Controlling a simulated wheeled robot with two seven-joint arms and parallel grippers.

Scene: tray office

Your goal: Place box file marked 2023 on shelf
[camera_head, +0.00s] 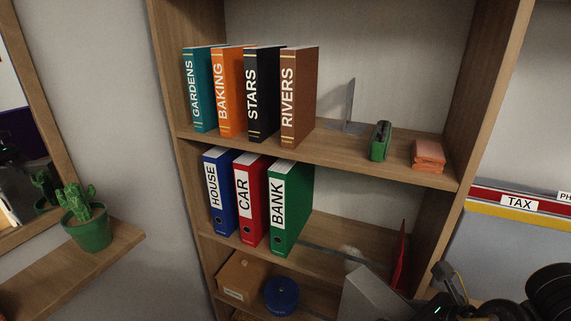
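No label reading 2023 can be read in the head view. A plain grey box-like thing (374,296) shows at the bottom edge, in front of the lower shelves; I cannot tell if it is the box file. Dark parts of my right arm and gripper (440,302) are just right of it. The fingers are hidden, so I cannot tell if they hold it. The middle shelf (335,232) holds upright box files on its left: blue HOUSE (221,200), red CAR (250,208) and green BANK (290,210). My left gripper is out of view.
Right of BANK is open shelf room, then a thin red upright piece (400,262). Above stand several books, a metal bookend (350,105), a green stapler-like item (380,141) and orange blocks (428,155). Below are a cardboard box (240,279) and blue tin (281,295). A cactus (88,232) stands left.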

